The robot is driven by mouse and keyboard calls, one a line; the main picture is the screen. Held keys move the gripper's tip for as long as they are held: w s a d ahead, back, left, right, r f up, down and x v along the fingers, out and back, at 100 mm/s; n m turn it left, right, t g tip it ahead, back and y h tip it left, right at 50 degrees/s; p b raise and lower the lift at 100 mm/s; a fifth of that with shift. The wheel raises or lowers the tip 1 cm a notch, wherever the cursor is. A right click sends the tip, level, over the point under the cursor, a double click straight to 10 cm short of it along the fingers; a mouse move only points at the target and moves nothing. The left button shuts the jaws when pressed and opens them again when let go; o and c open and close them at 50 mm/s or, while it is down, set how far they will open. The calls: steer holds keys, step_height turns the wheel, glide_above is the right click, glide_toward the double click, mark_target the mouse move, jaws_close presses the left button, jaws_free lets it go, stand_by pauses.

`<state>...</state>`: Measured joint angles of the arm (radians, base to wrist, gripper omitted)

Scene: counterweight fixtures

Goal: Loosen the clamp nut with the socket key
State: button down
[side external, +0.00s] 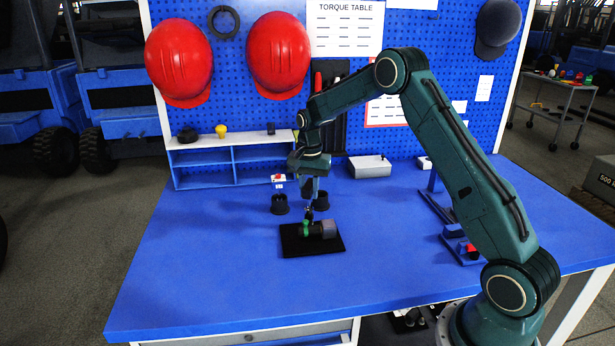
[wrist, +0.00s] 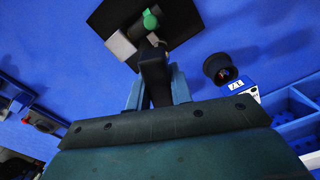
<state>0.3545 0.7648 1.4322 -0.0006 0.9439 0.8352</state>
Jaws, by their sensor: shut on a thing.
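My gripper (side external: 309,197) is shut on the dark socket key (wrist: 155,76), which stands between the two grey-blue fingers in the wrist view (wrist: 158,90). The key points down at the clamp fixture. The fixture has a grey body (side external: 328,229) and a green part (side external: 305,229); in the wrist view I see the green part (wrist: 150,19) and a grey block (wrist: 120,45). It lies on a black mat (side external: 312,249). The key's lower end is close to the fixture, but I cannot tell whether it sits on the clamp nut, which I cannot make out.
A grey box (side external: 369,167) and a blue shelf (side external: 235,163) stand at the back. A blue fixture with a red part (side external: 470,250) is at right. The front left is clear.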

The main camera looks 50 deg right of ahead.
steer(key=shift+f, duration=0.6)
stand_by(0.7)
steer(key=shift+n, duration=0.7)
steer(key=shift+n, duration=5.8)
steer(key=shift+r, duration=0.15)
steer(key=shift+r, duration=1.9)
steer(key=shift+r, duration=0.2)
